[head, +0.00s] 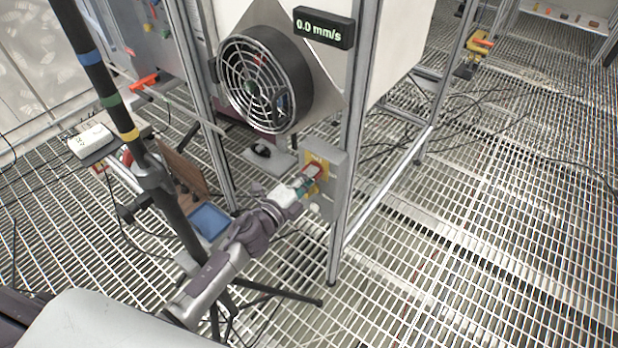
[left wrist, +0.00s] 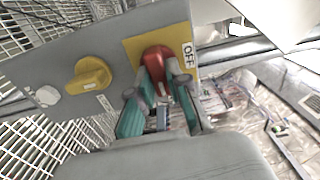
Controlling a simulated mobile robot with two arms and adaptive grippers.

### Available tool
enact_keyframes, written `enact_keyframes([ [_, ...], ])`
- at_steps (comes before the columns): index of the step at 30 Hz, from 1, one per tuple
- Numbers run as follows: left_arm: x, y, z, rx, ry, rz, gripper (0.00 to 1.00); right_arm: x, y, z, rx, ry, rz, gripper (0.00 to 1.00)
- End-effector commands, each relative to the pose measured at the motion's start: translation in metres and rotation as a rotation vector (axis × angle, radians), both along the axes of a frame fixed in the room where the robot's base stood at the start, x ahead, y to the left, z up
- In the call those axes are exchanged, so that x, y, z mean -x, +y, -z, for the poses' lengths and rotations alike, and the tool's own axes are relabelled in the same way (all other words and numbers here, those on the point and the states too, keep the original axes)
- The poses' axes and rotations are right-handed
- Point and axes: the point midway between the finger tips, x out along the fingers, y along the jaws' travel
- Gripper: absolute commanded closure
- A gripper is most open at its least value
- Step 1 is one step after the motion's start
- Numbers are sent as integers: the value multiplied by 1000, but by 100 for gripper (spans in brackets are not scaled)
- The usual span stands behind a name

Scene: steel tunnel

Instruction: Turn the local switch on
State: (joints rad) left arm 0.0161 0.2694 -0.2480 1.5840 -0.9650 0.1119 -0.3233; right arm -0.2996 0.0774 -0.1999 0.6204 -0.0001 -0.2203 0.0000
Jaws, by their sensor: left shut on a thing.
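The local switch is a red rotary handle (left wrist: 157,58) on a yellow plate (left wrist: 134,47), mounted on a grey panel (left wrist: 60,52). A white label reading OFF (left wrist: 188,54) is at the plate's right edge in the left wrist view. In the head view the red handle (head: 315,169) is partly hidden by my left gripper (head: 307,181). In the left wrist view my left gripper (left wrist: 162,100) has its green-padded fingers on both sides of the red handle, shut on it. I cannot tell the handle's exact angle. My right gripper is not in view.
A yellow knob (left wrist: 90,77) and a white round button (left wrist: 47,95) share the panel. A striped pole (head: 100,75) on a tripod stands left of my arm. Cables cross the grated floor.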

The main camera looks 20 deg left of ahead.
Motion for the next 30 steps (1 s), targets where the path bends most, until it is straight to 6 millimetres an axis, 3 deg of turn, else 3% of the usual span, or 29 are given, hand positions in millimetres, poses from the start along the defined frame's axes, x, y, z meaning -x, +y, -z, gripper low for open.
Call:
enact_keyframes([
  [17, 1, 0, 2, -37, -10, 1, 100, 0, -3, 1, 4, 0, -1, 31],
  [18, 1, 0, 2, -37, -10, 1, 82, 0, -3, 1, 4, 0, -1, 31],
  [22, 1, 0, 2, -36, -10, 1, 60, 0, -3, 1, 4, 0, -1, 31],
  [30, 0, 0, 1, -33, -11, 0, 58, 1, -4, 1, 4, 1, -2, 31],
])
